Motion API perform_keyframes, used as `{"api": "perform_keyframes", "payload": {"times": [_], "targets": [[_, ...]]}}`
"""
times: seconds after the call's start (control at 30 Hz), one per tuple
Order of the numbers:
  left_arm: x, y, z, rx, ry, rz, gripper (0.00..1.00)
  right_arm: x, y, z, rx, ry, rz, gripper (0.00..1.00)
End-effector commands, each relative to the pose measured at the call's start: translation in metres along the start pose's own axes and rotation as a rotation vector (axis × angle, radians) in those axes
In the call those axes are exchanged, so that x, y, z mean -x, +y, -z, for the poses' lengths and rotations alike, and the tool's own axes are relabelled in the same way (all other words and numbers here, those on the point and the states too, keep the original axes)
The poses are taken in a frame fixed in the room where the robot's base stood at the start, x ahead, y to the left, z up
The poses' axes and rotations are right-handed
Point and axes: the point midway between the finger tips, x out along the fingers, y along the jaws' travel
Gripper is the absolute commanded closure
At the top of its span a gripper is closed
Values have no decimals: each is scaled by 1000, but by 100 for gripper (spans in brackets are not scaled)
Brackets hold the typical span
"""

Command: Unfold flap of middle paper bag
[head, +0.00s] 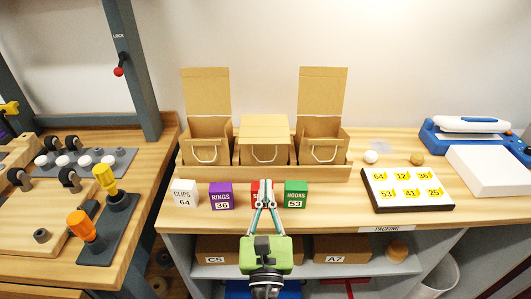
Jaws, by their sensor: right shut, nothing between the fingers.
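The left paper bag (207,130) and the right paper bag (321,130) have flaps standing straight up. My right gripper (265,185) comes in from the bottom, shut and empty, its fingertips in front of a red box and below the middle bag in the picture. My left gripper is not in view.
White (183,194), purple (220,195), red (255,187) and green (296,193) boxes line the counter's front. A number tray (404,206) and a blue-and-white machine (470,128) are at right. A grey post (133,70) stands at left.

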Motion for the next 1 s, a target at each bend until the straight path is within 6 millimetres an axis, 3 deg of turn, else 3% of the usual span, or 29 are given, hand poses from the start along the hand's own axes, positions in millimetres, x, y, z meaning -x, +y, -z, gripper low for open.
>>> {"api": "perform_keyframes", "payload": {"times": [0.33, 0.53, 0.8, 1.0], "targets": [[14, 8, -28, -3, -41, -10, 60, -55, 0, -3, 0, -1, 1, 100], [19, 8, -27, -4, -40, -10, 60, -85, 0, -1, -1, 1, 0, 100], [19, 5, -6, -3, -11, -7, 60, -98, 0, 1, -1, 3, 0, 100], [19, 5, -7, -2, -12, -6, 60, -98, 0, 1, -1, 3, 0, 100]]}}
